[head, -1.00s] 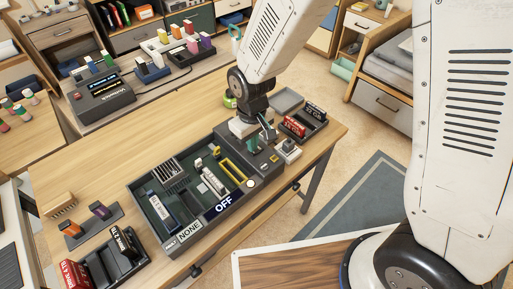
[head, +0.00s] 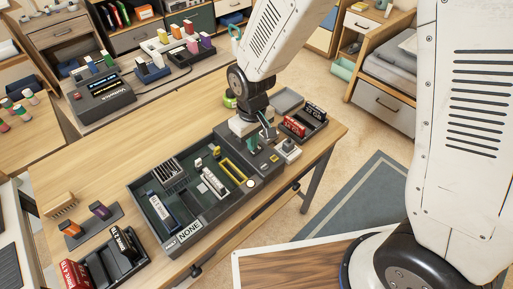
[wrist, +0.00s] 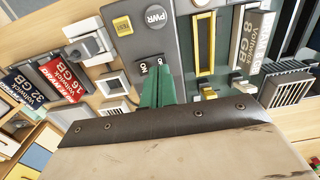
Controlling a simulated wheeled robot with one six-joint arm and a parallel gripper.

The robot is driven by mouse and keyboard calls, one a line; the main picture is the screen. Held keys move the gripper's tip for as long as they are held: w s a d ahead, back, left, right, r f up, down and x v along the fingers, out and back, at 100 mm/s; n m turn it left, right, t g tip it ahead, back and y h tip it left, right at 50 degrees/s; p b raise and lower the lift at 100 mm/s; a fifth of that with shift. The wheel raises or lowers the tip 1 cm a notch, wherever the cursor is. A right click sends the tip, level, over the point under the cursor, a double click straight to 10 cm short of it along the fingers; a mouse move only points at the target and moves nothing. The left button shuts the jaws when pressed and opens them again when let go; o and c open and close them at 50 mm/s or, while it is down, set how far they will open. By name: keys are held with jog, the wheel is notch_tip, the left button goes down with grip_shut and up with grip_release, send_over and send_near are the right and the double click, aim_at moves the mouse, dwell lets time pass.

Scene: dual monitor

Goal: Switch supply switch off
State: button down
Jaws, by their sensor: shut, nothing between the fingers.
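My gripper (head: 254,146) is shut and empty, low over the right end of the dark tester case (head: 225,225). The panel also has a yellow TEST button (wrist: 122,26) and a round PWR button (wrist: 155,15).
A small white box (head: 288,151) sits right of the case, with red and black memory modules (head: 296,126) in a tray behind it. A dark holder (head: 110,262) stands at the table's front left. The table's left middle is clear.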

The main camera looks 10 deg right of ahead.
aim_at(254, 153)
jog(key=shift+r, duration=2.75)
jog(key=s+d+r+m+t, duration=0.1)
jog(key=s+d+r+m, duration=0.5)
jog(key=s+d+r, duration=1.3)
jog(key=shift+s+d+m, duration=0.25)
jog(key=shift+d+m, duration=0.15)
jog(key=shift+d, duration=0.55)
